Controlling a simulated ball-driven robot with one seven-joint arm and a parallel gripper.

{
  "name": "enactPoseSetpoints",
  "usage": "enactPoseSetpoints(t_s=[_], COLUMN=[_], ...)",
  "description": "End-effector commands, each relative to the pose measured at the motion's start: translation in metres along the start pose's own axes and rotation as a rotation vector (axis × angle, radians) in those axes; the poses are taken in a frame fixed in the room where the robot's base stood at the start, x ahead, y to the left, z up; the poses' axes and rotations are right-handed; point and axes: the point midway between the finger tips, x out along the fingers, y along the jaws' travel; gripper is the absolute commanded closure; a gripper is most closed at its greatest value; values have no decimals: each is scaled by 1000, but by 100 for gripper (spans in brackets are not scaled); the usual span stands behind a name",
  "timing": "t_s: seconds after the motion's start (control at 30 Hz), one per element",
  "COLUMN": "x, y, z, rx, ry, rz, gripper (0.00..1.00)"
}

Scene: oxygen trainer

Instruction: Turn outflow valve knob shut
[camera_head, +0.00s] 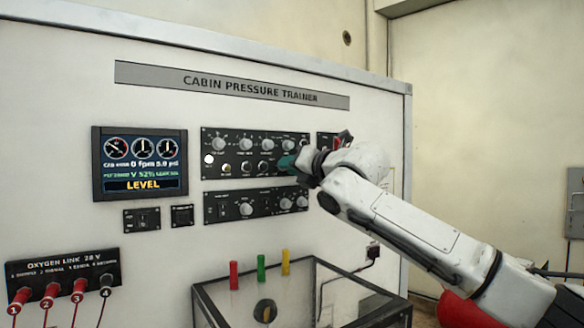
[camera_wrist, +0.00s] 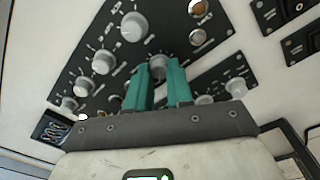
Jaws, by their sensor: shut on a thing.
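My gripper (camera_head: 287,161) reaches in from the right to the lower right of the upper black control panel (camera_head: 214,134). In the wrist view its two teal fingers (camera_wrist: 159,80) stand on either side of a grey round knob (camera_wrist: 158,62) and are shut on it. I take this to be the outflow valve knob, but its label is too small to read. In the head view the fingers and wrist hide this knob. The display (camera_head: 140,163) shows three dials, "0 fpm", what looks like 5.0 psi and 52%, and "LEVEL" in yellow.
Other knobs sit close around the fingers, including a large one (camera_wrist: 134,26). A lower knob panel (camera_head: 226,206) is just beneath. A clear box (camera_head: 330,290) with a dark frame stands below, with red, green and yellow posts (camera_head: 260,267) behind it. Red plugs (camera_head: 49,294) are at lower left.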

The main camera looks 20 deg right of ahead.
Motion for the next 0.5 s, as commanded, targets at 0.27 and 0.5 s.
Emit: enactPoseSetpoints(t_s=[0.27,0.5], x=[1,0], y=[-3,-1], z=[-4,-2], rx=[3,2], ry=[6,3], rz=[-5,-2], gripper=[64,53])
